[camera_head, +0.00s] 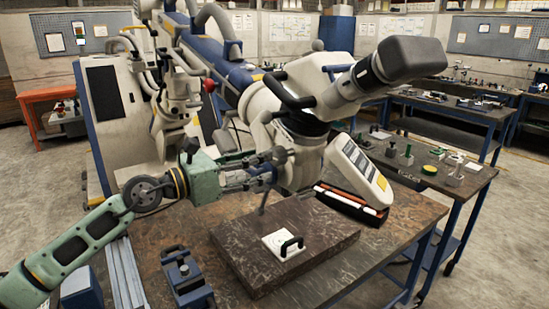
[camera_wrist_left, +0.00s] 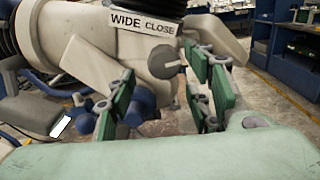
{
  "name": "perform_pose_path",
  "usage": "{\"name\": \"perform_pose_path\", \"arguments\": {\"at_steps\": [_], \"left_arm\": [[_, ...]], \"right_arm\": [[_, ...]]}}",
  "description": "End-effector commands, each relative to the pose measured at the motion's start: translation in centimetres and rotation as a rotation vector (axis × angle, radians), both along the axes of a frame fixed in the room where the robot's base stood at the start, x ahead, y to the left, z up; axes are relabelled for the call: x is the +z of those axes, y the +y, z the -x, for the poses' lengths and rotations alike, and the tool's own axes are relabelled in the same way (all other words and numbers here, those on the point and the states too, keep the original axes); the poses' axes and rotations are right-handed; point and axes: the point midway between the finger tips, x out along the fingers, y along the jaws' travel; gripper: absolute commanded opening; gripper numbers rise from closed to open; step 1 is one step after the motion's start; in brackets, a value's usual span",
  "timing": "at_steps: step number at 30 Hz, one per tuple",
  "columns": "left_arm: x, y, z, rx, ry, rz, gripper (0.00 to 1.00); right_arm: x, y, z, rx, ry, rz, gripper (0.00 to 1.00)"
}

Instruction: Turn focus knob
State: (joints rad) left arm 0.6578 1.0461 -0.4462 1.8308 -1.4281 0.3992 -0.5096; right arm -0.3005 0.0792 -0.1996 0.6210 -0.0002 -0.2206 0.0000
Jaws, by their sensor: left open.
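The microscope (camera_head: 300,100) is a large white and blue arm-mounted body over the bench, with a dark eyepiece head at upper right. In the left wrist view a round grey knob (camera_wrist_left: 170,62) sits on its pale housing, below a "WIDE CLOSE" label (camera_wrist_left: 145,23). My left gripper (camera_head: 273,168) reaches in from the left, close to the microscope's underside. In the left wrist view its green finger pads (camera_wrist_left: 160,92) stand apart, with the knob seen beyond and between them. No contact with the knob shows. The knob cannot be made out in the head view. My right gripper is not in view.
A blue vise (camera_head: 185,277) stands at front left. Side benches stand behind.

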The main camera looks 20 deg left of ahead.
Motion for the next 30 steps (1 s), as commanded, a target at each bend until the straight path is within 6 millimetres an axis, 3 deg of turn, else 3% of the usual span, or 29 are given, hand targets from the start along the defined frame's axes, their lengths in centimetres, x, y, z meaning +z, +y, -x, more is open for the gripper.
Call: {"name": "perform_pose_path", "arguments": {"at_steps": [3, 10, 22, 30], "left_arm": [[0.7, -1.4, -1.6, -0.002, 0.000, 0.004, 0.47], [0.4, -3.3, -4.1, -0.002, 0.001, 0.004, 0.47], [0.1, -3.9, -4.9, -0.001, 0.000, 0.000, 0.47], [0.1, -3.9, -4.9, -0.001, 0.000, 0.000, 0.25]], "right_arm": [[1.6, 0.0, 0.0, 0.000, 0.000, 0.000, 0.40], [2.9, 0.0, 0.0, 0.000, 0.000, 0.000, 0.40], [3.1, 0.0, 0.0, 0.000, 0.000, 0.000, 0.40], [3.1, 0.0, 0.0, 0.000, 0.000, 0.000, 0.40]]}}
